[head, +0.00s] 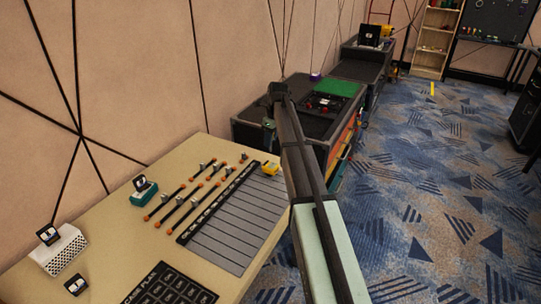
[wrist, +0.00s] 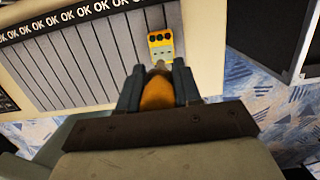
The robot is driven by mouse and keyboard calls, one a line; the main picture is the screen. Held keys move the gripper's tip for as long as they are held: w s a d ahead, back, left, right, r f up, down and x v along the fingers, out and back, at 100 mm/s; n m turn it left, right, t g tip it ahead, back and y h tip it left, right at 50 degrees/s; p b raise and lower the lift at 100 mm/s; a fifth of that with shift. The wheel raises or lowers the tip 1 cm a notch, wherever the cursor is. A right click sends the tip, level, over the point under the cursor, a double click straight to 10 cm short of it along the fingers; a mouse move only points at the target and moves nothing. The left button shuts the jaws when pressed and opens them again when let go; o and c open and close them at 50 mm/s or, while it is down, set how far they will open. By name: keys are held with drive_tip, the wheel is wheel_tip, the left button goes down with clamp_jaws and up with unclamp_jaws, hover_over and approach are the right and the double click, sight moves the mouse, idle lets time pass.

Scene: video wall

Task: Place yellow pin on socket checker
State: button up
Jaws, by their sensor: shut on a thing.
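My gripper (wrist: 158,82) is shut on the pin (wrist: 157,95), a rounded orange-yellow piece between the two dark fingers. A small grey tip juts out beyond the fingers, against the lower edge of the socket checker in the wrist view. My fingertips are not clear in the head view.
The beige table (head: 120,215) holds the grey slatted board (head: 225,230) with its OK strip, several orange-ended rods (head: 185,190), a teal block (head: 144,192) and a white perforated box (head: 60,250). A dark bench (head: 250,130) stands just beyond. Patterned carpet lies right.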

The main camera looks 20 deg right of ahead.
drive_tip(key=shift+f, duration=3.3)
drive_tip(key=shift+f, duration=0.2)
drive_tip(key=o, duration=1.1)
drive_tip(key=r, duration=0.4)
drive_tip(key=s+r, duration=0.1)
drive_tip(key=r, duration=0.3)
drive_tip(key=d+r, duration=0.1)
drive_tip(key=r, duration=0.3)
drive_tip(key=shift+s+d+r, duration=0.1)
drive_tip(key=shift+s+r, duration=0.05)
